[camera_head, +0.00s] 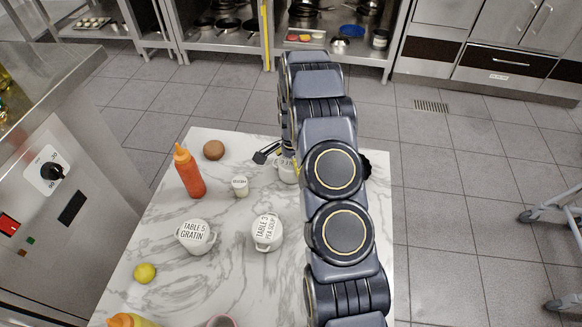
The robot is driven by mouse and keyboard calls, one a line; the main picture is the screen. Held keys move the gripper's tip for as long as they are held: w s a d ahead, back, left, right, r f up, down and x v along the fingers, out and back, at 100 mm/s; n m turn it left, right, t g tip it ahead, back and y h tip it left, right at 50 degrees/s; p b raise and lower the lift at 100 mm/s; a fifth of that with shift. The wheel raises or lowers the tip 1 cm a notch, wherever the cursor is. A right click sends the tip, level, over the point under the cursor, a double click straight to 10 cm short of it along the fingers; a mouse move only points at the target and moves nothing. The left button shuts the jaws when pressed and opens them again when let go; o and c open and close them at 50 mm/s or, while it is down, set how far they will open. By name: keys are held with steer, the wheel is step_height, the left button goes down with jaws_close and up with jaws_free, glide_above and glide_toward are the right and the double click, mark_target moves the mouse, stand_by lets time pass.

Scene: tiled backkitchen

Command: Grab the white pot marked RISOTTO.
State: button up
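A white pot (286,171) stands near the back of the marble table, partly hidden by my arm. Its lid lettering is only partly visible, so I cannot read whether it says RISOTTO. My gripper (267,153) is just behind and above this pot's left side. One dark finger with a pale edge shows; the rest is hidden behind my arm. I cannot tell whether it is open or touches the pot. Two other lidded white pots are marked TABLE 5 GRATIN (195,236) and TABLE 3 PEA SOUP (267,232).
A yellow-topped item (130,321) and a pink-rimmed item (222,322) are at the front edge.

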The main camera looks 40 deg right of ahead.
steer(key=c, duration=0.4)
steer(key=shift+r, duration=0.15)
steer(key=shift+r, duration=0.25)
step_height(320, 180, up, 3)
steer(key=shift+f, duration=0.2)
steer(key=shift+c, duration=0.2)
steer(key=s+a+r, duration=0.6)
steer(key=s+r, duration=0.3)
steer(key=s, duration=0.3)
steer(key=shift+s+a+r, duration=0.15)
steer(key=shift+a+r, duration=0.1)
steer(key=shift+r, duration=0.1)
